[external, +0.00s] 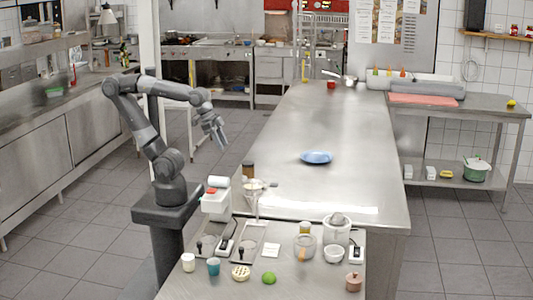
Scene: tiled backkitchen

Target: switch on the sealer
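I cannot tell for sure which thing is the sealer. A white appliance with a red part (214,202) stands at the left back of the front worktop, below my arm. Small switch-like boxes lie on that worktop: one white and black (226,246), another to its right (243,250), and a white one with a dark display (355,255) at the right. My gripper (220,140) hangs in the air above and behind the white appliance, pointing down and to the right, touching nothing. It is too small to tell whether its fingers are apart.
The front worktop (310,281) is crowded: a white cup (188,262), blue cup (213,267), green lime (269,278), mortar (336,232), white bowl (333,254) and pink pot (353,282). Behind, the long steel table (290,125) is mostly clear around a blue plate (316,157).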

